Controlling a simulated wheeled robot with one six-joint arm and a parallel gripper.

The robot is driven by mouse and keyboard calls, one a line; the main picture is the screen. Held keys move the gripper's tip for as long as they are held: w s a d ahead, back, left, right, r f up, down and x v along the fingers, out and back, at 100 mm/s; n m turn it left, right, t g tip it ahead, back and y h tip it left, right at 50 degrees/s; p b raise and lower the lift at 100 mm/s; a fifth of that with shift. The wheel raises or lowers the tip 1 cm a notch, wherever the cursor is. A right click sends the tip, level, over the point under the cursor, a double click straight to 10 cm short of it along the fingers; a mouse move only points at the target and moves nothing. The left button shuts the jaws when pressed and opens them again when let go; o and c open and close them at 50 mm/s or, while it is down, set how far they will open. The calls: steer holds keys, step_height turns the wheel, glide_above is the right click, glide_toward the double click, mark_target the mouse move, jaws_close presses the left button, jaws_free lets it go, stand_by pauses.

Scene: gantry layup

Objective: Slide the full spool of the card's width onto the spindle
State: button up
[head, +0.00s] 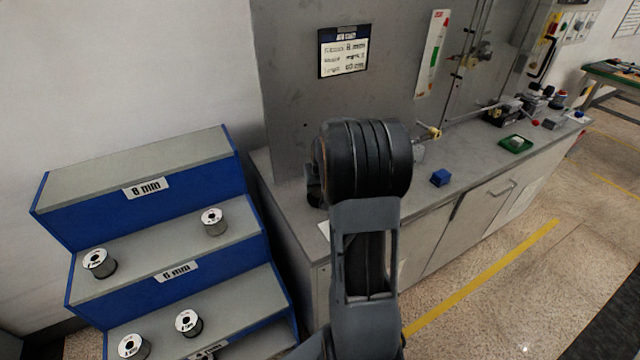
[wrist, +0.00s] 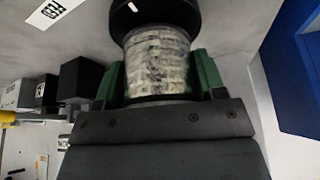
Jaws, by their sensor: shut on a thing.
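My gripper (wrist: 158,78) has green fingers, shut on either side of a spool (wrist: 158,48) wound with pale, mottled ribbon. A dark round end of the spool faces the top of the wrist view. My arm hides the gripper and the held spool in the head view. The card (head: 343,51) on the grey panel reads 8 mm on its ribbon line; its smaller print is blurred. A brass-coloured tip (head: 432,132) shows just right of my arm; I cannot tell whether it is the spindle.
The blue stepped rack (head: 150,205) stands left. A blue block (head: 441,177) and green tray (head: 515,144) sit on the bench (head: 470,158).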

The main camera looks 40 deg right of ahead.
steer(key=shift+f+b, duration=0.45)
steer(key=shift+f, duration=0.1)
steer(key=o, duration=1.2)
steer(key=shift+o, duration=0.2)
steer(key=v, duration=1.4)
steer(key=s+a+f+n+y, duration=0.1)
steer(key=s+a+n, duration=0.1)
steer(key=s+a, duration=0.4)
steer(key=s+a+f+n+p, duration=0.1)
steer(key=s+a, duration=0.6)
steer(key=a, duration=0.8)
steer(key=shift+s+a+f+n+g+y, duration=0.15)
steer(key=shift+a+n+g+y, duration=0.2)
steer(key=shift+n, duration=0.55)
